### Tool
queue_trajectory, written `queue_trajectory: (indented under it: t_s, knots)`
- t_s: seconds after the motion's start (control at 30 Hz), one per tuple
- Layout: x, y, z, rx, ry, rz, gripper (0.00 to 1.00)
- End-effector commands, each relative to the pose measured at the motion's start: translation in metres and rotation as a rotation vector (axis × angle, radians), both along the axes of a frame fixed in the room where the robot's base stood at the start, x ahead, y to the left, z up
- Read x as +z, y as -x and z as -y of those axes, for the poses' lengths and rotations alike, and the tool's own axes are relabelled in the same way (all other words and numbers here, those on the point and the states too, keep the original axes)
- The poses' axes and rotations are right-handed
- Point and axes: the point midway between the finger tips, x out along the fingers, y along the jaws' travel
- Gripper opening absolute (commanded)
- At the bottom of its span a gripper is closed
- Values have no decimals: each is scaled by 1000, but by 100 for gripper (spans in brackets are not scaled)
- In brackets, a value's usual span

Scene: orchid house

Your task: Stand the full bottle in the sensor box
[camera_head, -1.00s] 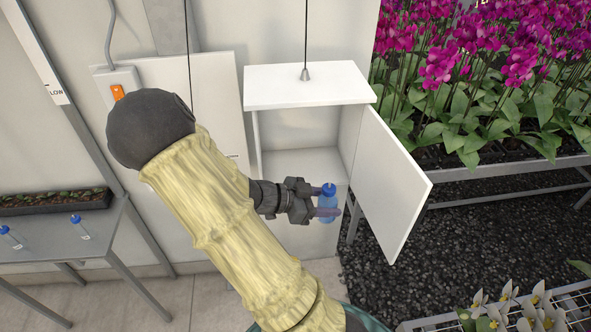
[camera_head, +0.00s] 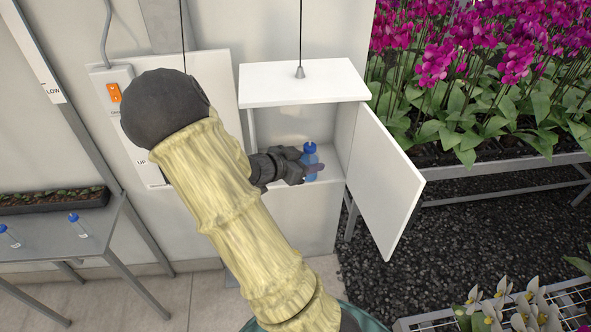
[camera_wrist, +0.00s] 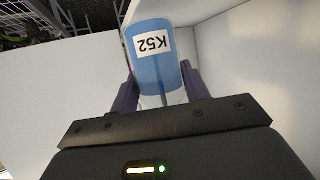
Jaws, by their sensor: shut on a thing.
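A blue bottle with a blue cap (camera_head: 309,160) is held upright in my gripper (camera_head: 308,168), in or at the open front of the white sensor box (camera_head: 306,84). In the wrist view the bottle (camera_wrist: 158,68) stands between the two fingers of my gripper (camera_wrist: 158,88) and bears a label reading K52. The box door (camera_head: 386,180) is swung open to the right. Whether the bottle's base touches the box floor (camera_head: 328,177) is hard to tell; my gripper hides part of that floor.
Two more blue-capped bottles (camera_head: 77,225) (camera_head: 9,237) are on the grey table (camera_head: 50,238) at left, by a seedling tray (camera_head: 52,200). A cord (camera_head: 301,35) hangs over the box top. Orchid benches (camera_head: 500,178) stand at right.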

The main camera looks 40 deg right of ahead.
Motion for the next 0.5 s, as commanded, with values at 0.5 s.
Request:
queue_trajectory:
  t_s: [0.5]
  knots:
    - [83,-41,40,392,0,4,20]
